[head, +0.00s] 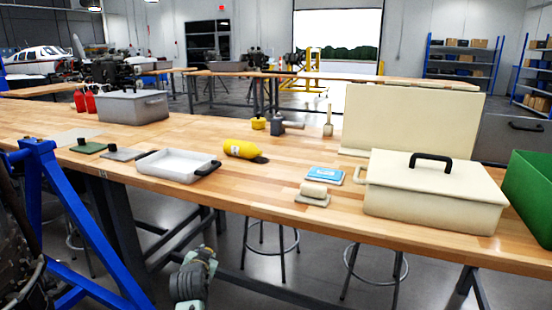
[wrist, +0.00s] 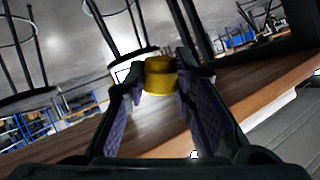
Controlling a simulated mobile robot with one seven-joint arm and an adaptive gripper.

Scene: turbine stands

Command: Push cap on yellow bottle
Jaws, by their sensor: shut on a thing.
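A yellow bottle (head: 240,149) lies on its side on the wooden workbench, a pale label on it and a dark patch at its right end. My gripper (wrist: 160,80) shows in the wrist view, its fingers shut on a short yellow cylinder that looks like the cap (wrist: 160,74). The held piece is at the fingertips, with the bench edge and stools behind it. The bottle is not seen in the wrist view. My gripper is not seen in the head view; only an arm part shows below the bench front.
On the workbench (head: 120,180) a white tray (head: 178,166) stands left of the bottle. A blue box (head: 325,175), a beige block (head: 313,190) and a cream toolbox (head: 435,190) stand right. A small yellow pot (head: 258,123) is behind. Stools stand under the bench.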

